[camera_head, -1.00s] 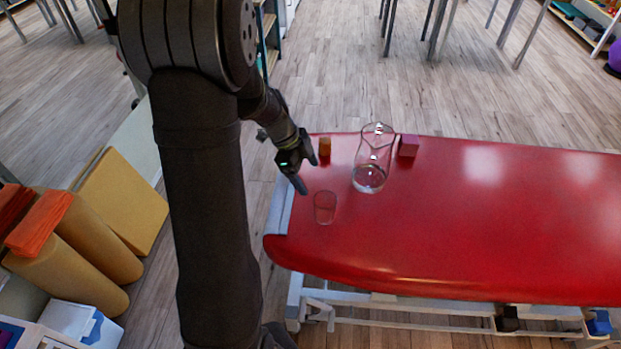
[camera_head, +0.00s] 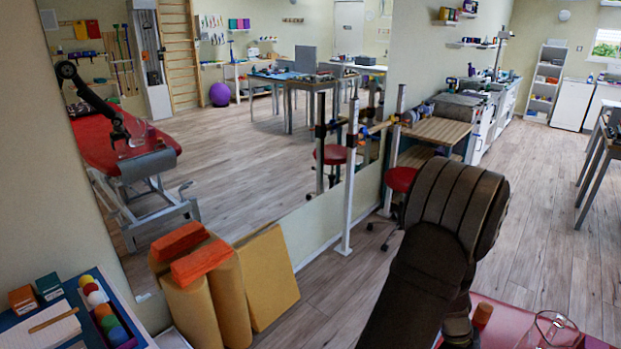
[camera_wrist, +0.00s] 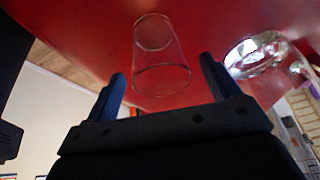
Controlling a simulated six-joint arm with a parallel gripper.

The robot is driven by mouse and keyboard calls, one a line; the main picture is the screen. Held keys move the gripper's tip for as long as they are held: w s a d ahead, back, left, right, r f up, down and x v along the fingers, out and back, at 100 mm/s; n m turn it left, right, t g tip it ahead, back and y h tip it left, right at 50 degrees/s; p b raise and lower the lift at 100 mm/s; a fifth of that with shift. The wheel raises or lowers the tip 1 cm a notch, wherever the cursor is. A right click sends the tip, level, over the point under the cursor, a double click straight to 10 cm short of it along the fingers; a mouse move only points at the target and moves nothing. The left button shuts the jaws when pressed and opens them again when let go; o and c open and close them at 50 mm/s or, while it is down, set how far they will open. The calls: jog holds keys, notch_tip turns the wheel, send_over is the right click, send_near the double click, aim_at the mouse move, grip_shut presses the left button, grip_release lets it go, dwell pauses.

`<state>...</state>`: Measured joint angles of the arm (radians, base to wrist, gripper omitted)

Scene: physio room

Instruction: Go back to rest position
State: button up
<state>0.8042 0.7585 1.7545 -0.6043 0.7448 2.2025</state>
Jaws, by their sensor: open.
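In the wrist view my gripper (camera_wrist: 162,66) is open, with its two dark fingers spread and nothing held between them. A clear drinking glass (camera_wrist: 162,82) shows just beyond the fingertips; I cannot tell the exact gap. A clear glass pitcher (camera_wrist: 258,58) is to the right of the fingers, partly cut off. Both are by the red table top (camera_wrist: 90,30). In the head view the pitcher (camera_head: 548,330) shows at the bottom right on the red table (camera_head: 505,312), with a small orange-brown block (camera_head: 482,316) left of it. My gripper is hidden there behind my arm.
A large wall mirror (camera_head: 250,165) reflects the table and arm at left. Tan foam rolls (camera_head: 220,285), orange blocks (camera_head: 200,260) and a tan board (camera_head: 268,270) stand below it. A red stool (camera_head: 400,180) is behind. Wooden floor is open at right (camera_head: 540,200).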

jog(key=shift+x, duration=0.9)
jog(key=shift+r, duration=1.75)
